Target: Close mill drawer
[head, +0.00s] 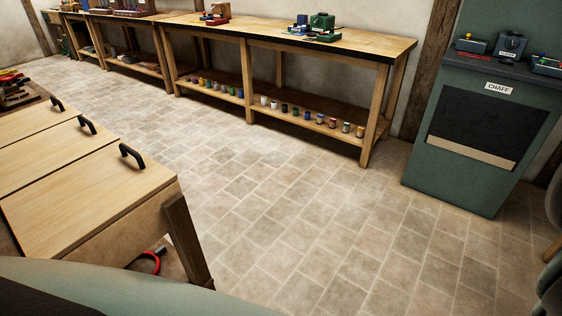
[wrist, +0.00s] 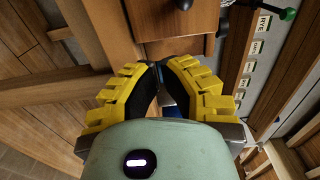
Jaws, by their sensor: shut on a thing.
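My gripper (wrist: 159,68) shows in the wrist view, its yellow-ribbed fingers curved together. It is shut on a small dark thing between the fingertips; the fingers mostly hide it, and I cannot tell what it is. Just beyond the fingertips is a reddish-brown wooden front (wrist: 160,20), which looks like a drawer, with a dark round knob (wrist: 183,4) at the top edge of the picture. The knob is apart from the fingers. I cannot tell how far the drawer stands open. My gripper and this drawer are not visible in the head view.
In the wrist view, a labelled RYE strip (wrist: 264,22) and a green ball knob (wrist: 287,14) are at right. In the head view, handled wooden lids (head: 90,190) are at left, a long bench (head: 380,45) behind, a green CHAFF cabinet (head: 450,185) at right. The middle floor is clear.

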